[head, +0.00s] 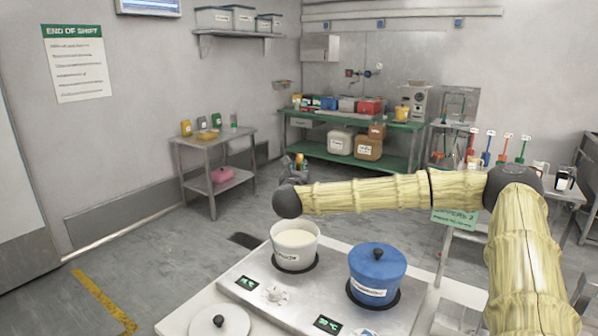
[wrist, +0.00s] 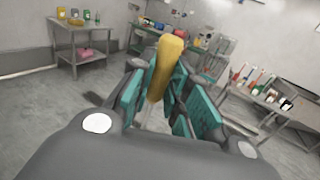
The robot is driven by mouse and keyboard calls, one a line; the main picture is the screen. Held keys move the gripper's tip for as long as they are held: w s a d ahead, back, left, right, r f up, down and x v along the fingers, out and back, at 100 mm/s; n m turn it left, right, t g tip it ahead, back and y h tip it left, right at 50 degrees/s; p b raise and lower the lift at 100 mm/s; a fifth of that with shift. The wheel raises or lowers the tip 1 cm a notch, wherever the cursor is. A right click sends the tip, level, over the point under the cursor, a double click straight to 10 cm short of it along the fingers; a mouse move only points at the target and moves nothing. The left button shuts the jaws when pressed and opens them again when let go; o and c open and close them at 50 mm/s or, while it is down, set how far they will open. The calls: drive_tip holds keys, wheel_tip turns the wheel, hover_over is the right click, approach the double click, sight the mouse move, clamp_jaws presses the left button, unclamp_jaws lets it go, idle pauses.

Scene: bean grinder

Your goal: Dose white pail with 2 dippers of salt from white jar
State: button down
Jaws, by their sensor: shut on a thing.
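My gripper (wrist: 160,95) is shut on a yellow handle (wrist: 168,60), which stands up between its teal pads in the wrist view. What is at the handle's lower end is hidden by the gripper. In the head view my arm reaches left above the hotplates, and the gripper is mostly hidden behind its dark end joint. A white, open, labelled pail-like vessel (head: 294,248) stands on the left hotplate below the arm, with pale contents near its rim. Its label is too small to read. I cannot tell which container is the white jar of salt.
A blue lidded pot (head: 377,272) stands on the right hotplate. A white lid (head: 219,321) lies at the front left. Several coloured-handled dippers (head: 488,148) stand at the right. A green bench (head: 405,125) holds boxes and machines at the back. The left floor is clear.

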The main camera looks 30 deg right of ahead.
drive_tip(key=shift+a+f+b, duration=0.1)
drive_tip(key=shift+f+b, duration=0.15)
drive_tip(key=shift+b, duration=0.4)
drive_tip(key=w+a+f+n+t+y+b, duration=0.1)
drive_tip(key=a+f+n+t+b, duration=0.3)
drive_tip(key=a+n, duration=0.4)
drive_tip(key=w+a+f+n+t+y+b, duration=0.2)
drive_tip(key=a+f+n+t+b, duration=0.1)
drive_tip(key=a+f+n+b, duration=0.3)
drive_tip(key=shift+w+a+f+n+t+b, duration=0.4)
drive_tip(key=shift+a+n+b, duration=0.9)
drive_tip(key=shift+n+b, duration=0.5)
